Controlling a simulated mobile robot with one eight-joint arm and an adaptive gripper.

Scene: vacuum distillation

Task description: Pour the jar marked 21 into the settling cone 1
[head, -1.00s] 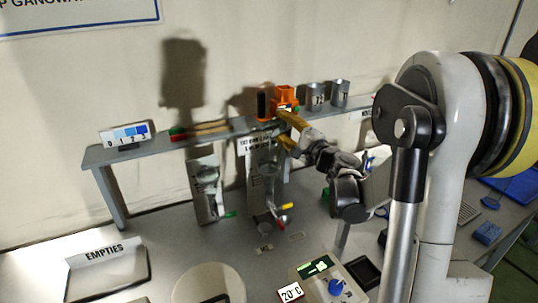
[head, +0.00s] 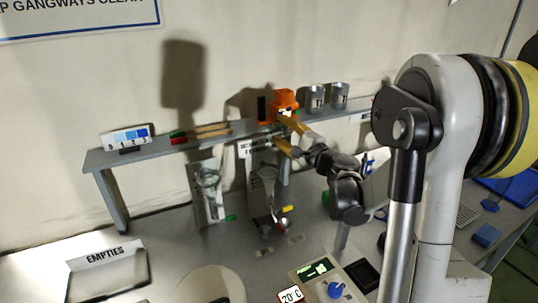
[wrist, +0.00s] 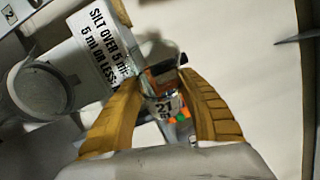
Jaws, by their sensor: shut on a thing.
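My gripper (head: 283,136) is at the front of the shelf, above the right-hand settling cone. Two clear settling cones stand on grey backboards below the shelf: a left one (head: 208,178) and a right one (head: 268,178). Their numbers are not readable. An orange object (head: 285,100) shows just behind the fingertips; its link to the jar is unclear.
The grey shelf (head: 160,150) carries a colour scale (head: 125,138) and two metal cans (head: 328,97). A silt label (wrist: 110,45) is close beside my fingers. An EMPTIES tray (head: 108,275) stands front left, and a device with a blue knob (head: 335,289) front right.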

